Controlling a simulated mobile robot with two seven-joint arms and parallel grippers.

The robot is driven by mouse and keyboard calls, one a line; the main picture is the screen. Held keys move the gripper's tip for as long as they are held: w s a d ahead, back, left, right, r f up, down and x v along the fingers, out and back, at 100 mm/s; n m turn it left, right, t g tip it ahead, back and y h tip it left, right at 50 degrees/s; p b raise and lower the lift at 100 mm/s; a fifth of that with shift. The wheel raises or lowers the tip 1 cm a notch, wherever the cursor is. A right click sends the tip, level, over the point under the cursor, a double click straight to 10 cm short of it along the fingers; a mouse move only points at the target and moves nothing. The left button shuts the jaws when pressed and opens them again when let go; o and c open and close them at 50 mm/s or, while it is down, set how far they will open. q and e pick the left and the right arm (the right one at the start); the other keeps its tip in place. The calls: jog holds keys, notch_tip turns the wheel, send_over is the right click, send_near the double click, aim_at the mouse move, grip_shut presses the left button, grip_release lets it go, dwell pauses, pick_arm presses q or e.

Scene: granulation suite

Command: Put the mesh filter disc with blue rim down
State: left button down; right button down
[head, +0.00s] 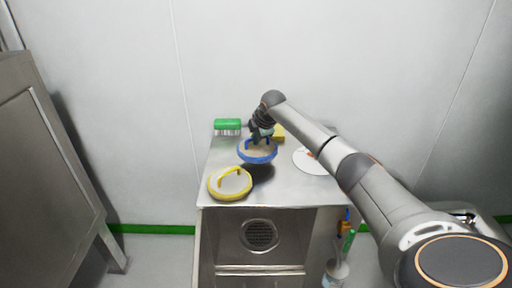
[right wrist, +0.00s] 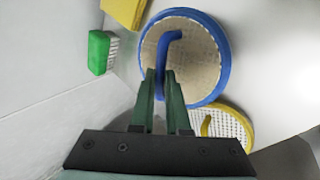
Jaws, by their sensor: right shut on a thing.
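The mesh filter disc with blue rim (head: 257,154) is held above the steel table top, and a dark shadow lies below it. It also shows in the right wrist view (right wrist: 203,62), with its blue handle between my fingers. My right gripper (head: 262,134) is shut on that handle; its green fingers show in the right wrist view (right wrist: 165,80). A similar disc with yellow rim (head: 230,194) lies on the table's front left part. My left gripper is not in view.
The steel table (head: 285,190) carries a green brush (head: 228,124) at the back left, a yellow block (head: 279,130) at the back and a white disc (head: 312,162) at the right. Bare table lies at the front right. A grey cabinet (head: 45,150) stands at the left.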

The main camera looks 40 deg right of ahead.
aim_at(256, 147)
jog(key=shift+w+d+f, duration=0.25)
jog(key=shift+w+f, duration=0.05)
jog(key=shift+f, duration=1.65)
jog(key=c, duration=0.9)
grip_release()
jog(key=shift+f, duration=0.1)
jog(key=shift+s+r, duration=0.2)
jog(key=shift+r, duration=0.25)
jog(key=p+v, duration=0.1)
jog(key=v, duration=1)
jog(key=shift+s+a+r, duration=0.1)
